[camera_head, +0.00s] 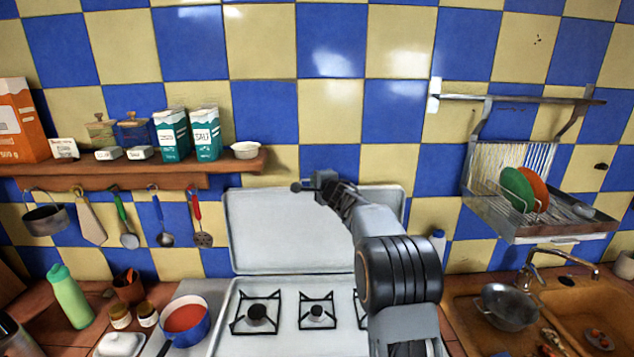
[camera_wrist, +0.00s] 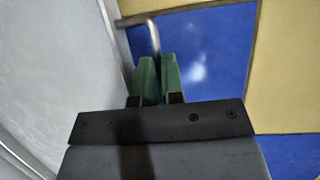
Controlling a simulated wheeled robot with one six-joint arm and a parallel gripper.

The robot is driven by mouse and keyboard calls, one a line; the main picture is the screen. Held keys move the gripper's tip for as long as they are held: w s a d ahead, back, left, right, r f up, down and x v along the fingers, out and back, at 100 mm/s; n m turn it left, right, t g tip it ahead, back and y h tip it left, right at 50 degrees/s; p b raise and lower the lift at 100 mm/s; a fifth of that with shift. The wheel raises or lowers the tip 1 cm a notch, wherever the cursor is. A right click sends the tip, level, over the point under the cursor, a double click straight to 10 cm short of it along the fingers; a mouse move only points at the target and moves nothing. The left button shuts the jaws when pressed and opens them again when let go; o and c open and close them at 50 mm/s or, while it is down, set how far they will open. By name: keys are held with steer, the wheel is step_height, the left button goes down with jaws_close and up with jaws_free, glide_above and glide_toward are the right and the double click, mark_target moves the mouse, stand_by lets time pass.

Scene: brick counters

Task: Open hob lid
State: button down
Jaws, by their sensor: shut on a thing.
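The pale grey metal hob lid (camera_head: 275,230) stands raised, close to upright, behind the white hob (camera_head: 285,335) and in front of the tiled wall. In the wrist view the lid (camera_wrist: 60,70) fills the left side. My gripper (camera_head: 322,184) is at the lid's top edge in the head view, and my arm hides the lid's right part. In the wrist view my gripper's green fingers (camera_wrist: 159,75) are shut at the end of the lid's bent metal handle (camera_wrist: 152,35). The exact grip on the handle is partly hidden.
A wooden shelf (camera_head: 215,168) with boxes and hanging utensils is on the left. A dish rack (camera_head: 520,220) is mounted on the right wall above the sink (camera_head: 590,300). A blue pot of red food (camera_head: 185,318) and a green bottle (camera_head: 70,297) stand left of the hob.

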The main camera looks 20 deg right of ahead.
steer(key=shift+a+r, duration=0.2)
steer(key=shift+r, duration=0.6)
steer(key=c, duration=1.2)
jaws_free()
steer(key=shift+c, duration=0.2)
steer(key=shift+f, duration=0.15)
steer(key=shift+s+d+f, duration=0.1)
steer(key=shift+d+f, duration=0.05)
steer(key=shift+d, duration=0.05)
steer(key=s+d+r+b, duration=0.1)
steer(key=s+b, duration=0.1)
steer(key=s, duration=1.1)
steer(key=shift+s+d, duration=0.25)
steer(key=shift+s, duration=0.05)
